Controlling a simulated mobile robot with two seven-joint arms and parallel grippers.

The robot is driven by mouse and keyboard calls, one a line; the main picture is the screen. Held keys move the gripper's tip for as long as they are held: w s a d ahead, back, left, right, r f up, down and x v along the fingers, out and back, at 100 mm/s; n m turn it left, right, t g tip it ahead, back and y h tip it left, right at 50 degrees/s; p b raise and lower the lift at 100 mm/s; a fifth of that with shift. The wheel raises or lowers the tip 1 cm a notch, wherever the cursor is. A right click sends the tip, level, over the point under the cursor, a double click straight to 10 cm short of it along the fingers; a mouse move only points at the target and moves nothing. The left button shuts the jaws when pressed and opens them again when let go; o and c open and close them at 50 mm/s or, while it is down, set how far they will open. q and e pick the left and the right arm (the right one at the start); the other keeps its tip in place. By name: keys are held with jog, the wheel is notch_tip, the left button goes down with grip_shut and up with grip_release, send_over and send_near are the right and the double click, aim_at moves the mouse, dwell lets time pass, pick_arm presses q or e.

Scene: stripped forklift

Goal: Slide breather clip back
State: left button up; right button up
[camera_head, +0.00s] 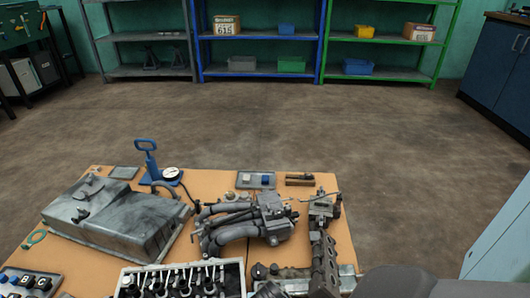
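I cannot make out a breather clip at this size. An orange-brown work surface (211,181) at the bottom carries stripped engine parts. A large grey pan-like cover (120,215) lies at its left. A grey manifold with curved pipes (238,222) sits in the middle. A cylinder head with a row of valve parts (185,280) is at the front edge, partly cut off. A narrow dark metal part (324,258) stands at the right. Neither of my grippers is in view.
A blue-handled tool with a gauge (150,155), a small grey tray (244,181) and a switch panel (25,284) are also on the surface. Shelves (265,72) line the back wall. The floor (270,125) between is clear.

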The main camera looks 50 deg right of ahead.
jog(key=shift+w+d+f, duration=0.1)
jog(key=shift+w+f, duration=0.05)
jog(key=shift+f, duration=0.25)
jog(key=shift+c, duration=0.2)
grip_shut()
